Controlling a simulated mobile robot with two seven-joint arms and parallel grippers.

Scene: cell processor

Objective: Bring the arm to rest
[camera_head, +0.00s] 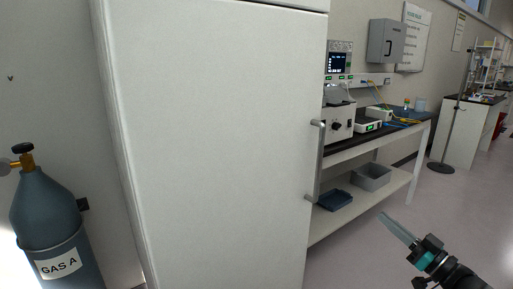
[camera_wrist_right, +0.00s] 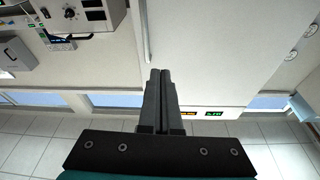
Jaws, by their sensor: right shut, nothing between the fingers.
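My right gripper (camera_head: 398,228) is at the lower right of the head view, in the air over open floor and apart from everything around it. In the right wrist view the right gripper (camera_wrist_right: 161,73) points up the picture, with its two long fingers together and nothing between them. My left gripper is in neither view.
A tall white cabinet (camera_head: 215,140) with a vertical handle (camera_head: 319,165) fills the middle of the head view. A blue gas cylinder (camera_head: 45,215) stands at its left. A bench (camera_head: 414,145) with instruments is behind at the right.

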